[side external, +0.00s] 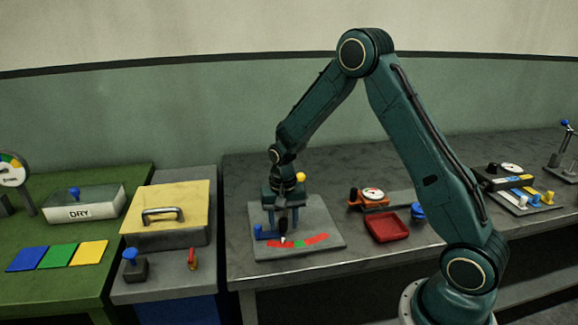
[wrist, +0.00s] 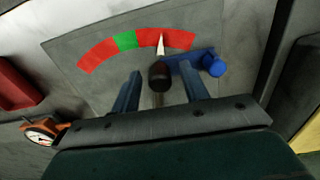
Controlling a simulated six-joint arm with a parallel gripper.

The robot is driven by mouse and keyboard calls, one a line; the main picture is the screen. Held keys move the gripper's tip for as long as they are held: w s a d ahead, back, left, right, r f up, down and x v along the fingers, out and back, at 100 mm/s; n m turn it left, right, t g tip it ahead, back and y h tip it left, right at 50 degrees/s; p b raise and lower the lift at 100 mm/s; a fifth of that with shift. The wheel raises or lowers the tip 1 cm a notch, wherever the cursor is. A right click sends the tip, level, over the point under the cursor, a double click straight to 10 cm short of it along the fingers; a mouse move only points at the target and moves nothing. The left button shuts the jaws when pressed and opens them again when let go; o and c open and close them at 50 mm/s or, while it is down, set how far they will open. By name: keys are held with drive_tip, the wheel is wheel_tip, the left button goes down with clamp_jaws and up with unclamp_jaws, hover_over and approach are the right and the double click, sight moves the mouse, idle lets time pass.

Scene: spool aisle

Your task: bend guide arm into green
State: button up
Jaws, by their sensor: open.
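The guide arm has a dark knob (wrist: 159,75) and a pale pointer (wrist: 161,44). It stands on a grey plate (side external: 322,222) with a red-green-red arc. In the wrist view the pointer's tip lies over the red right of the green segment (wrist: 125,41); in the side view that red is left of green (side external: 300,243). My gripper (side external: 282,224) is low over the plate. Its fingers (wrist: 160,72) are open, one on either side of the dark knob, with a visible gap. Whether they touch it lower down is hidden.
A blue bar with a round blue peg (wrist: 213,65) sits beside the pointer on the plate. A red tray (side external: 386,227) and an orange dial device (side external: 372,199) stand to the right. A yellow-lidded box (side external: 180,200) stands on the left.

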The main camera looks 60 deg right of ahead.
sight(297, 236)
drive_tip(key=shift+f, duration=0.2)
clamp_jaws()
drive_tip(key=shift+s+d+n, duration=1.2)
drive_tip(key=shift+s+n, duration=0.3)
drive_tip(key=shift+n, duration=0.1)
unclamp_jaws()
